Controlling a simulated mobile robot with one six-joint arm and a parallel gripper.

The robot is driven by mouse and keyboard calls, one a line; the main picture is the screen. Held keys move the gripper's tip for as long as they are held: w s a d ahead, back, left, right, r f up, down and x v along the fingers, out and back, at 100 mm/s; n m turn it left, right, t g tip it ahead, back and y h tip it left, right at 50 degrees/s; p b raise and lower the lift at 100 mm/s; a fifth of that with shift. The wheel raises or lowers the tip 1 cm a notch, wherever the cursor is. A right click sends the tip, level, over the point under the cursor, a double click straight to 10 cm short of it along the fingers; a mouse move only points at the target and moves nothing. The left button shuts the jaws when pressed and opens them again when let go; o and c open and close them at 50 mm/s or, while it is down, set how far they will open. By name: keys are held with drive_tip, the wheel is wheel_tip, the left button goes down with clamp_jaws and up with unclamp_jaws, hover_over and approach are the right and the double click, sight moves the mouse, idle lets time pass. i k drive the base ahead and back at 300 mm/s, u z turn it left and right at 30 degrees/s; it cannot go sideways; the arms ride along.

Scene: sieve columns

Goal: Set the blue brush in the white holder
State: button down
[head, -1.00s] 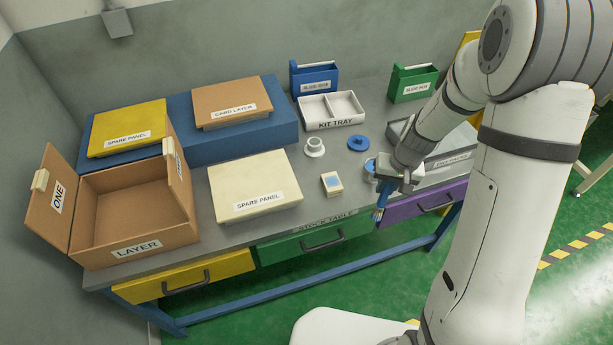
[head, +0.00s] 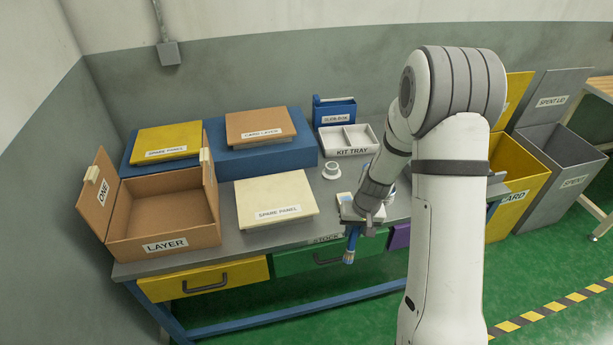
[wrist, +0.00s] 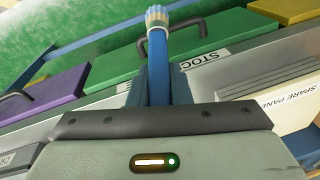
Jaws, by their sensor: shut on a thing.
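The blue brush (head: 350,246) hangs from my gripper (head: 359,218), bristles down, in front of the table's front edge. In the wrist view the blue brush (wrist: 158,65) stands between the two fingers of my gripper (wrist: 152,95), with its pale bristle end pointing away from the palm. The gripper is shut on its handle. The white holder (head: 332,170) is a small round cup with a flange on the table, behind and left of the gripper. The holder looks empty and upright, and the brush is apart from it.
The kit tray (head: 349,152) stands behind the holder, with the blue box (head: 335,112) behind it. The cream spare panel (head: 275,204) lies left of the holder. The open layer carton (head: 165,244) is at the left end. Drawers (head: 310,258) line the table front.

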sight(331, 171)
drive_tip(key=z, duration=1.15)
drive_tip(key=i, duration=0.1)
drive_tip(key=u, duration=2.45)
drive_tip(key=k, duration=1.15)
drive_tip(key=z, duration=0.7)
drive_tip(key=i, duration=1)
drive_tip(key=z, duration=0.05)
